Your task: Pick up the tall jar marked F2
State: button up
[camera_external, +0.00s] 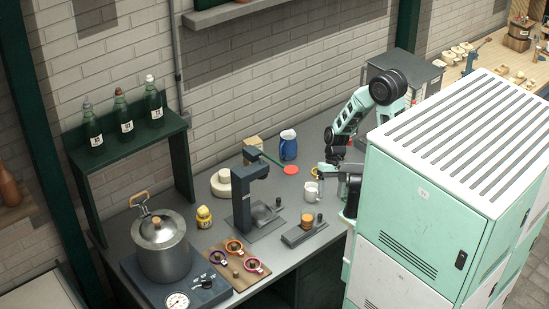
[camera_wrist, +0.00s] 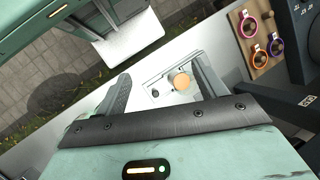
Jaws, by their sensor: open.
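No jar with a readable F2 mark shows in either view. Three tall dark-green bottles, left (camera_external: 92,128), middle (camera_external: 124,114) and right (camera_external: 154,104), stand upright on the green shelf (camera_external: 70,140); each has a white label too small to read. My gripper (camera_external: 322,184) is far to their right, above the bench and close to a white mug (camera_external: 310,192). In the wrist view my gripper (camera_wrist: 162,90) has its fingers spread, with nothing held between them. Beyond them a small device with a round orange-topped item (camera_wrist: 181,82) shows; it is also in the external view (camera_external: 307,220).
A steel pot (camera_external: 162,250), a yellow jar (camera_external: 204,217), a dark press stand (camera_external: 243,205) and a board of colored rings (camera_external: 218,262) crowd the bench. A blue jug (camera_external: 288,145) stands near the wall.

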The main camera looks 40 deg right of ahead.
jog(key=d+m+t+y+p, duration=0.4)
jog(key=d+m+t, duration=1.1)
jog(key=d+m, duration=1.25)
jog(key=w+a+f+p, duration=0.3)
jog(key=w, duration=0.4)
jog(key=w+a+f+h+p, duration=0.1)
jog(key=w+a+f+p, duration=0.2)
jog(key=w, duration=0.3)
jog(key=shift+w+a+f+n+p, duration=0.35)
jog(key=shift+a+f+n+p, duration=0.1)
jog(key=shift+f+p, duration=0.3)
grip_shut()
